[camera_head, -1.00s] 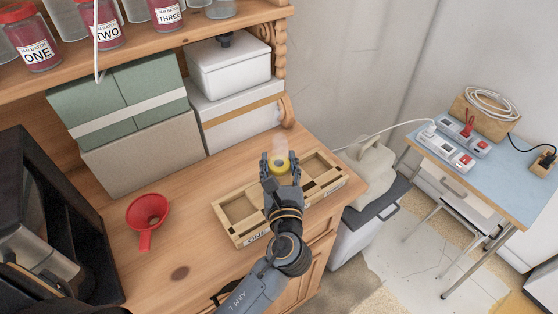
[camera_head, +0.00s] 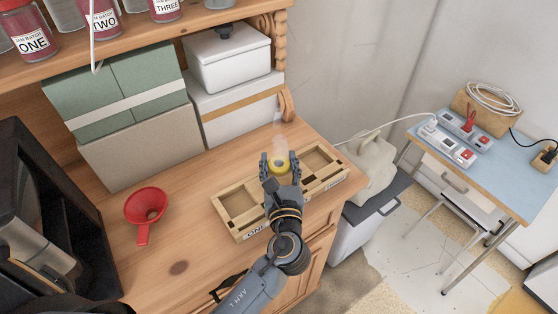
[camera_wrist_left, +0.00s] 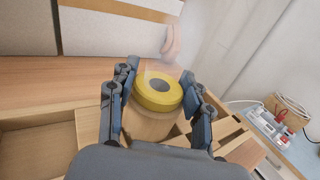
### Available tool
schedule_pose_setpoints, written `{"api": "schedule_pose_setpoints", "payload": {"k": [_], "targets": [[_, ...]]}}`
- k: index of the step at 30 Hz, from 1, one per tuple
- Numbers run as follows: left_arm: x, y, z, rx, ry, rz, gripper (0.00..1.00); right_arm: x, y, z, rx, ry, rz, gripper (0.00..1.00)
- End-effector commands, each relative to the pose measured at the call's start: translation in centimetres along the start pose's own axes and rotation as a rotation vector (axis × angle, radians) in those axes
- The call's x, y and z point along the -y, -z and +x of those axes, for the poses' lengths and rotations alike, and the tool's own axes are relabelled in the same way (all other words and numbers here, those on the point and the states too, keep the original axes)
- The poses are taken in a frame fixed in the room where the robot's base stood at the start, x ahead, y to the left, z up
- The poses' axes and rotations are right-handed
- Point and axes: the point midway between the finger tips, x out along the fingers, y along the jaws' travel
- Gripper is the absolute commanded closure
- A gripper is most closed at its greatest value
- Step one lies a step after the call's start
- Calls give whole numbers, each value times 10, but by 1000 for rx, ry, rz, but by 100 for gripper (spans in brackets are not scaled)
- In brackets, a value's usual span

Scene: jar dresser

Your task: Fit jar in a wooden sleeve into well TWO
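A wooden tray (camera_head: 245,237) with square wells lies near the dresser top's right edge; the label on its front left end seems to read ONE. A round wooden sleeve (camera_wrist_left: 150,124) with a yellow ring-shaped top (camera_wrist_left: 158,92) is at the tray's middle; the yellow top also shows in the head view (camera_head: 280,163). My left gripper (camera_head: 281,168) has one finger on each side of it. Whether both fingers press on the sleeve is unclear. The sleeve's lower part is hidden, so its seating depth cannot be told. My right gripper is not in view.
Green and beige boxes (camera_head: 140,125) and white boxes (camera_head: 230,65) are behind. Labelled jam jars (camera_head: 104,20) stand on the shelf above. A dark appliance (camera_head: 75,215) fills the left side.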

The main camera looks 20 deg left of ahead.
Motion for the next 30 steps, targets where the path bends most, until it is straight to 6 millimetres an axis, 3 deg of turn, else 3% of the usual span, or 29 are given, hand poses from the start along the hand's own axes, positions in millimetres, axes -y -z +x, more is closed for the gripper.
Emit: {"api": "schedule_pose_setpoints", "payload": {"k": [1, 3, 14, 17, 30], "targets": [[0, -1, 0, 2, 0, -1, 37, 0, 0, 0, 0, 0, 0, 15], [0, -1, 0, 1, 0, -1, 27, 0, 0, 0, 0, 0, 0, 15], [0, 1, -4, -3, 0, 0, 27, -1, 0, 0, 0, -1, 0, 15], [0, 1, -15, -3, 2, -1, 27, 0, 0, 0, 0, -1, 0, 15], [0, 0, -102, -3, 1, -1, 27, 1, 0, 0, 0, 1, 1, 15]]}}
